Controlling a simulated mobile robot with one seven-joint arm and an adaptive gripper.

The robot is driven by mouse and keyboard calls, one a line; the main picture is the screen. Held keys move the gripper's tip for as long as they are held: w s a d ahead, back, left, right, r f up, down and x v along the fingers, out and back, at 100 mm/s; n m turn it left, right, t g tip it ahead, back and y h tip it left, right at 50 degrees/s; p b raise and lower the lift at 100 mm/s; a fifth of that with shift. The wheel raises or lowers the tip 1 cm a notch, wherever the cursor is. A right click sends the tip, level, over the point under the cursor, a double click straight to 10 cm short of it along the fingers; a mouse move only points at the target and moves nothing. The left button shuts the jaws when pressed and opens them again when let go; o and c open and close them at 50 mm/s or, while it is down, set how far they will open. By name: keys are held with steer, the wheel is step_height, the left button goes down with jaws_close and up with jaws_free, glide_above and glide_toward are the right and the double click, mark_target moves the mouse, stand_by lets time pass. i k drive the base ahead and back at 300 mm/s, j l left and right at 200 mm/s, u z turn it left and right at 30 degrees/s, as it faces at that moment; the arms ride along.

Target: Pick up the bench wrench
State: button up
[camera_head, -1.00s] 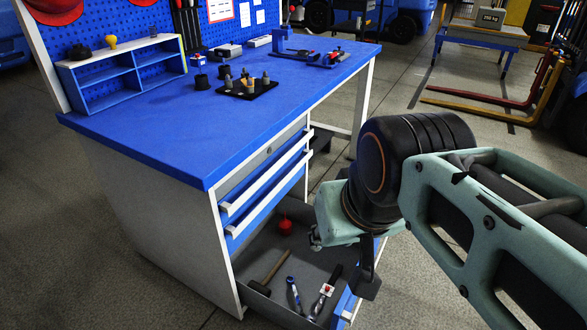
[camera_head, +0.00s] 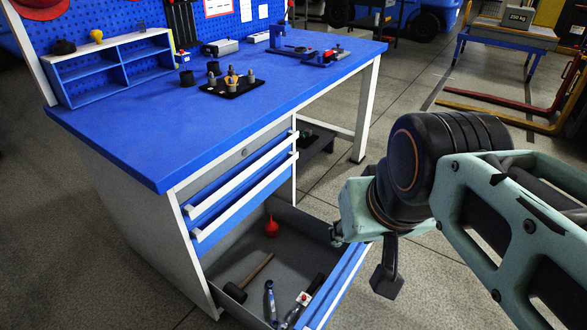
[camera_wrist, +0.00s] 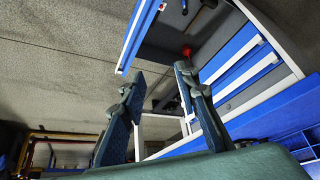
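A slim blue-handled tool (camera_head: 270,300), which looks like a wrench, lies in the open bottom drawer (camera_head: 225,262) of the blue workbench. A second, darker tool with a red and white part (camera_head: 303,299) lies just right of it; I cannot tell for certain which is the bench wrench. My gripper (camera_head: 386,272) hangs outside the drawer, to its right, partly hidden by my arm. In the wrist view my gripper's two fingers (camera_wrist: 158,80) are apart with nothing held between them. The drawer tools are not clear in that view.
A mallet (camera_head: 248,278) and a red bulb-shaped object (camera_head: 272,226) share the drawer. The drawer's front panel (camera_head: 338,285) stands between the tools and my gripper. The workbench top (camera_head: 150,140) overhangs the drawers. Open floor (camera_head: 430,270) lies to the right.

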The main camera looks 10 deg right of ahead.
mark_target(318, 280)
steer(key=l, duration=0.4)
steer(key=i+l, duration=0.1)
steer(key=l, duration=0.25)
steer(key=i+l+z, duration=0.15)
steer(key=i+l, duration=0.15)
steer(key=l, duration=0.15)
steer(key=i+u, duration=0.15)
steer(key=i, duration=0.15)
